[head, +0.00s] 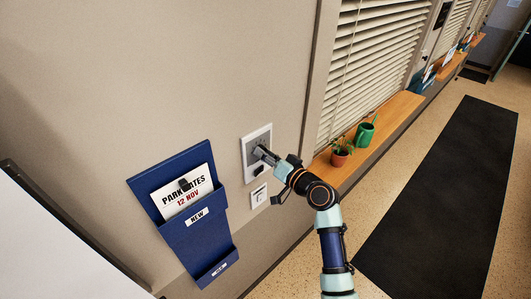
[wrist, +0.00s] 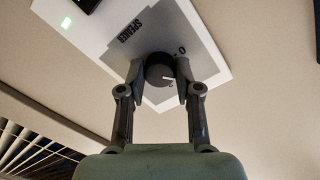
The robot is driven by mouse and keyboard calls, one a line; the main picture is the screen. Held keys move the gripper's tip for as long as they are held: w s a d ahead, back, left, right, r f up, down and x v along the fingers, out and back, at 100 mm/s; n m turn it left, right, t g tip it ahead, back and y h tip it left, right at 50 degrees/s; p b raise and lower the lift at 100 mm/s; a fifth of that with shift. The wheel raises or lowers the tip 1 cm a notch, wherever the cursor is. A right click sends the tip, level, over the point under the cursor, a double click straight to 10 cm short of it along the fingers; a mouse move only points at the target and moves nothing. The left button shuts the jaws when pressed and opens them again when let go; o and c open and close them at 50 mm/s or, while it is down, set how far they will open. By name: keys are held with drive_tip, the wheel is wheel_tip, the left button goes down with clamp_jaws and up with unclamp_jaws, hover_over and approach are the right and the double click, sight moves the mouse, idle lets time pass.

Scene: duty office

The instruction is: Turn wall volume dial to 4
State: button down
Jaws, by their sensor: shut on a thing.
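The wall volume dial (wrist: 159,68) is a dark round knob on a white panel (wrist: 110,30) printed "SPEAKER". The panel also shows on the wall in the head view (head: 261,132). A white pointer line on the knob points to the right in the wrist view. A "0" is printed up and right of the knob; other scale marks are hidden or too small to read. My gripper (wrist: 160,82) is shut on the dial, one finger on each side. In the head view my gripper (head: 264,154) reaches the panel and covers the dial.
A white switch (head: 259,196) sits below the panel. A blue wall pocket (head: 196,240) with a paper hangs to the left. A wooden sill (head: 385,122) with a potted plant (head: 341,152) and a green watering can (head: 366,132) is close on the right.

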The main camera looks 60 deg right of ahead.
drive_tip(key=m+y+p, duration=0.1)
drive_tip(key=m+p, duration=0.6)
drive_tip(key=m, duration=1)
drive_tip(key=shift+d+r+m+p, duration=0.1)
drive_tip(key=shift+r+m+p, duration=0.05)
drive_tip(key=shift+m+p, duration=0.2)
idle(0.4)
drive_tip(key=c, duration=0.8)
unclamp_jaws()
drive_tip(key=v, duration=1.2)
drive_tip(key=shift+f, duration=0.25)
